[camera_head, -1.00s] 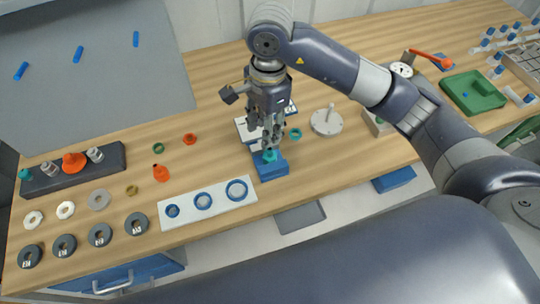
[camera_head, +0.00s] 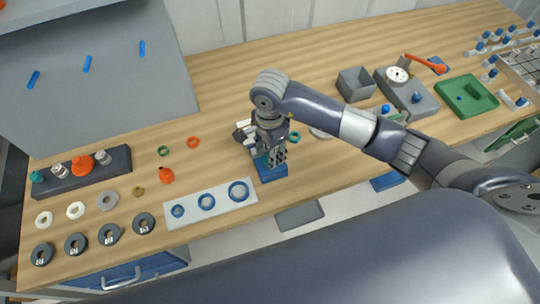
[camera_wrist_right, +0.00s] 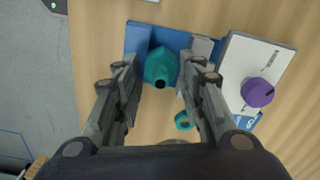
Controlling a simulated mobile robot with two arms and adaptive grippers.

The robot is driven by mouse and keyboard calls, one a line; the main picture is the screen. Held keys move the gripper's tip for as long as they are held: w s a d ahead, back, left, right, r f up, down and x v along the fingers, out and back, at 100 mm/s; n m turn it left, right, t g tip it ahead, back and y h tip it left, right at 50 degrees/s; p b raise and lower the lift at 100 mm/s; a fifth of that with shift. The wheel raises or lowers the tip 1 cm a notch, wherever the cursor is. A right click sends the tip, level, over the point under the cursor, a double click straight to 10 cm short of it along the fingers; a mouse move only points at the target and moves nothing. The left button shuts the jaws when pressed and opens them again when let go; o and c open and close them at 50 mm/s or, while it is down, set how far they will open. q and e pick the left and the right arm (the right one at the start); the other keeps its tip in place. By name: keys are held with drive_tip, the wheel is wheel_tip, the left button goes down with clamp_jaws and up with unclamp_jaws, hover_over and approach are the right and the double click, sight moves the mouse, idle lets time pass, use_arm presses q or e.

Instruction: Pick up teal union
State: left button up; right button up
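The teal union (camera_wrist_right: 161,68) stands on a blue block (camera_wrist_right: 138,38), seen from above in the right wrist view. My right gripper (camera_wrist_right: 160,72) is open, with one finger on each side of the union. A small gap seems to show on the left side; on the right I cannot tell whether finger and union touch. In the head view my right gripper (camera_head: 277,160) reaches down over the blue block (camera_head: 270,174) and largely hides the union. My left gripper is not in view.
A device with a purple knob (camera_wrist_right: 257,92) stands close beside the block. A teal ring (camera_wrist_right: 183,121) lies near the right finger. A white panel with blue rings (camera_head: 222,206) lies left of the block. A dark rack (camera_head: 80,172) with fittings stands farther left.

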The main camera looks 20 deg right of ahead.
drive_tip(key=shift+f, duration=0.15)
drive_tip(key=shift+c, duration=0.6)
clamp_jaws()
